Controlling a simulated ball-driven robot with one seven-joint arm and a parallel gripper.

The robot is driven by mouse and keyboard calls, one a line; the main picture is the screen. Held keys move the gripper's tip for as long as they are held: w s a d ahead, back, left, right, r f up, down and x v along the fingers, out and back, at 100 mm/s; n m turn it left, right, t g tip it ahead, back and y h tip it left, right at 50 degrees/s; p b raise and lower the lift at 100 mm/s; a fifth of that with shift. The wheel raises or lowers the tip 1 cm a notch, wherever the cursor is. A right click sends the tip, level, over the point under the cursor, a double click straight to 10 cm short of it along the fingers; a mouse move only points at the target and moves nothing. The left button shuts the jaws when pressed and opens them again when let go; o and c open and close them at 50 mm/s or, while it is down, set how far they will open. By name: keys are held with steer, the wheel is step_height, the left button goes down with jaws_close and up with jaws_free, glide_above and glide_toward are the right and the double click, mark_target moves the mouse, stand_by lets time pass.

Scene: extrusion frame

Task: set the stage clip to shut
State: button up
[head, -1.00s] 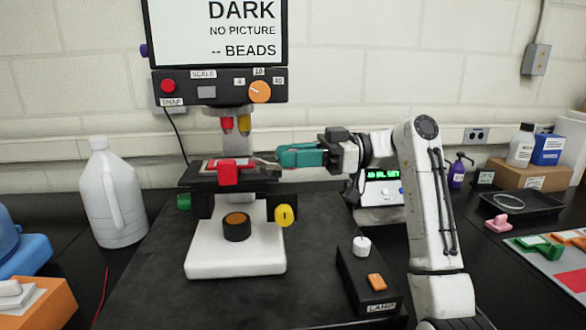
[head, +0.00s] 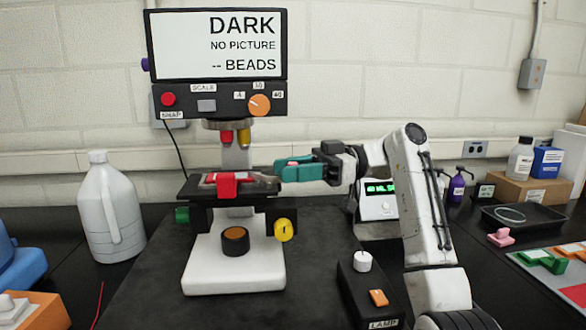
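The microscope's dark stage (head: 192,189) stands above its white base. A bright red part (head: 228,184) sits on the stage and folds over its front edge. A grey piece (head: 262,184) lies beside it on the right; I cannot tell for certain which of these is the stage clip, or whether it is shut. My gripper (head: 281,172), with teal fingers, points left at the stage's right end, close to the grey piece. Contact is unclear. The fingers overlap from this side, so their opening is hidden. A small pink spot shows at their upper edge.
Red and yellow objectives (head: 244,136) hang just above the stage. A yellow knob (head: 284,230) is below my gripper. The lamp box (head: 368,290) stands at front right, a white jug (head: 110,210) at left. The screen (head: 217,45) reads dark, no picture.

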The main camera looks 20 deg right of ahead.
steer(key=shift+o, duration=0.4)
steer(key=shift+r, duration=0.1)
steer(key=shift+d, duration=0.1)
steer(key=s+d+b, duration=0.1)
steer(key=d, duration=0.9)
steer(key=shift+d, duration=0.3)
